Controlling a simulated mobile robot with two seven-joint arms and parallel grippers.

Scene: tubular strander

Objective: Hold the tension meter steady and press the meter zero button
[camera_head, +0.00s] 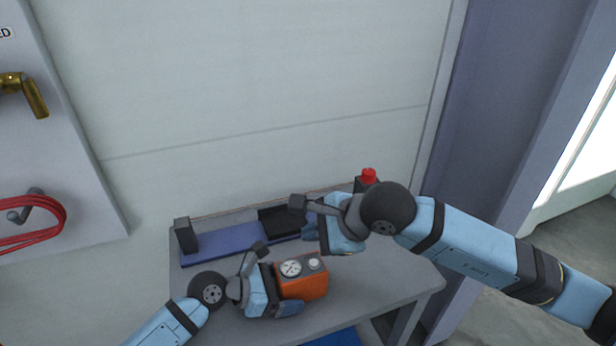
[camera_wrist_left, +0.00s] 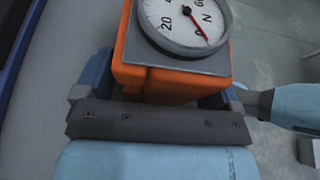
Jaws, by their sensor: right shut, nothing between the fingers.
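The orange tension meter (camera_head: 302,285) has a white round dial (camera_head: 290,268) and a pale round button (camera_head: 314,263) on its grey top face. My left gripper (camera_head: 280,296) is shut on the meter's body at the near left side. In the left wrist view the orange body (camera_wrist_left: 165,83) sits between the fingers; the dial (camera_wrist_left: 183,20) shows a red needle, and the button is out of frame. My right gripper (camera_head: 313,231) is shut and empty, behind and above the meter, apart from the button.
The meter is over a grey table (camera_head: 375,275). Behind it lie a blue strip (camera_head: 222,241), a black tray (camera_head: 274,222) and a dark upright block (camera_head: 186,236). A red button (camera_head: 368,175) stands at the back right. The table's right part is clear.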

